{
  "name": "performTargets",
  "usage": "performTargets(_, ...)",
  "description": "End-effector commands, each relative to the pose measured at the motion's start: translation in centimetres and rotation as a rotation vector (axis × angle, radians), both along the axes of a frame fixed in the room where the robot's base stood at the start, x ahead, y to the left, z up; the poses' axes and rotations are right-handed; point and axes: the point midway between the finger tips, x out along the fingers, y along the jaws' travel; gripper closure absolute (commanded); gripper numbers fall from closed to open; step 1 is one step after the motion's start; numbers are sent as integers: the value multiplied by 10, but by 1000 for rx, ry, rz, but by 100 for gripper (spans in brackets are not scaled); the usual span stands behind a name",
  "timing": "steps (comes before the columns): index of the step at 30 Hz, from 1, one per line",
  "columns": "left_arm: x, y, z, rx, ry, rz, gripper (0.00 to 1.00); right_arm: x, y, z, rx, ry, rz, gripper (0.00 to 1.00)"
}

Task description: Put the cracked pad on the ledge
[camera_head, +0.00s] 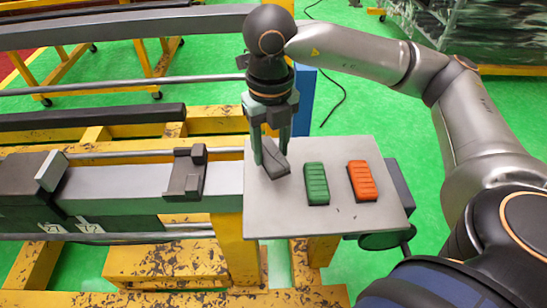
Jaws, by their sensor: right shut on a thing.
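My right gripper (272,152) points down over the left part of the grey plate (265,215). It is shut on a dark grey pad (280,164), which is tilted between the fingers. I cannot tell whether the pad touches the plate, and no crack can be made out on it. A green ribbed pad (316,184) and an orange ribbed pad (362,181) lie on the plate to the right of the gripper, apart from each other. Which surface is the ledge is not clear from this view. My left gripper is not in view.
A steel beam (120,184) on a worn yellow frame (180,262) runs left from the plate. A dark bracket (186,174) and a dark clamp block (30,178) sit on it. A blue post (302,100) stands behind the plate. The plate's front is clear.

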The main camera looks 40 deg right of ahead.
Motion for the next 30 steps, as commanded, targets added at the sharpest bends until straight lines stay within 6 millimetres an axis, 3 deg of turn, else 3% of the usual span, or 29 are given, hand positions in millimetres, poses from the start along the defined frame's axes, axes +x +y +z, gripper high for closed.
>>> performTargets(3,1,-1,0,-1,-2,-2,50,2,-9,-15,-2,3,-3,100)
performTargets(9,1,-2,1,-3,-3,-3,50,2,-7,-38,-2,2,-1,100)
performTargets(21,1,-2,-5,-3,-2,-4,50,2,-7,-44,-1,1,-2,100)
performTargets(22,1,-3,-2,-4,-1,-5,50,2,-7,-42,-1,1,-2,48)
performTargets(30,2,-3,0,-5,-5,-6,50,2,-7,-42,-1,1,-2,21)
